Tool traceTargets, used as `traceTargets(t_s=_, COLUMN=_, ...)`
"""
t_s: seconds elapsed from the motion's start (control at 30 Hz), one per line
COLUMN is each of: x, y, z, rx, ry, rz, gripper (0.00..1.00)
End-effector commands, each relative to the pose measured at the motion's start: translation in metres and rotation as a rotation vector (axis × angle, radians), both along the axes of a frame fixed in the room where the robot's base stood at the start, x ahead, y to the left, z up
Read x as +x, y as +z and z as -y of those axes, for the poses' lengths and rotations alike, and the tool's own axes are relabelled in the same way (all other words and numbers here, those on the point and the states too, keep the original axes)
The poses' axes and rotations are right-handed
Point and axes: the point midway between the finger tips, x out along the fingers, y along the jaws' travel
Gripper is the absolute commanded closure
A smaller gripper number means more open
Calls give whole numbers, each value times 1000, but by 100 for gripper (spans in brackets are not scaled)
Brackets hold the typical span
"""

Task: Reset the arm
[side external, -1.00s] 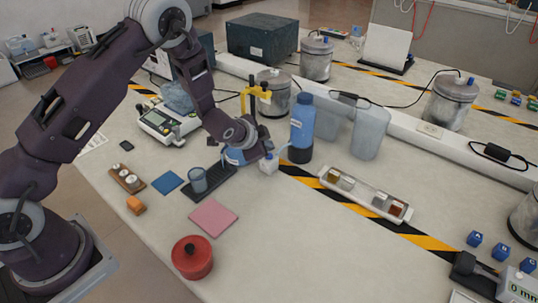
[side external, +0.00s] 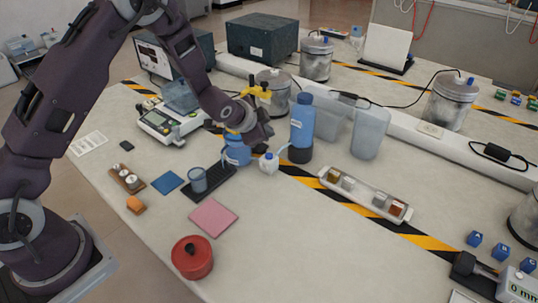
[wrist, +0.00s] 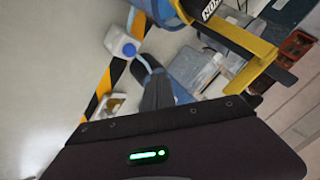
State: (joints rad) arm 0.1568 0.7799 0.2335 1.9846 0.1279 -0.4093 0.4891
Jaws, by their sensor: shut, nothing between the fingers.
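My gripper (side external: 264,138) is shut and empty. In the side view it hangs above the bench, beside a yellow clamp stand (side external: 257,93) and just above a round blue flask (side external: 237,150). A small white jug (side external: 269,163) with a blue cap stands just below it, and a tall blue bottle (side external: 302,125) stands to its right. The wrist view shows the white jug (wrist: 121,42) and the yellow clamp (wrist: 248,62) close by. My arm reaches in from the left, bent high at the elbow.
A balance (side external: 170,122) stands to the left of the gripper. A blue cup (side external: 198,180) on a dark rack, a pink pad (side external: 213,217) and a red pot (side external: 192,257) lie nearer. Clear tubs (side external: 370,133) stand to the right. The front middle of the bench is clear.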

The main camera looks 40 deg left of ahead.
Motion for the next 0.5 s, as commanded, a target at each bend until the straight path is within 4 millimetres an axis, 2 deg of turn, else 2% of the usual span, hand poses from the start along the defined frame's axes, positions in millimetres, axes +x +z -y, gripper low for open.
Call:
traceTargets(t_s=0.1, x=-1, y=2, z=0, rx=-3, ry=3, rz=0, gripper=100)
traceTargets(t_s=0.17, x=-5, y=16, z=-1, rx=-21, ry=24, rz=-2, gripper=100)
traceTargets(t_s=0.27, x=-30, y=71, z=-3, rx=-100, ry=108, rz=-21, gripper=100)
traceTargets(t_s=0.3, x=-49, y=98, z=-3, rx=-145, ry=151, rz=-36, gripper=100)
traceTargets(t_s=0.37, x=-86, y=135, z=-2, rx=-214, ry=215, rz=-65, gripper=100)
traceTargets(t_s=0.4, x=-113, y=156, z=-1, rx=-256, ry=254, rz=-85, gripper=100)
traceTargets(t_s=0.47, x=-157, y=182, z=2, rx=-315, ry=308, rz=-116, gripper=100)
traceTargets(t_s=0.5, x=-189, y=195, z=5, rx=-350, ry=339, rz=-136, gripper=100)
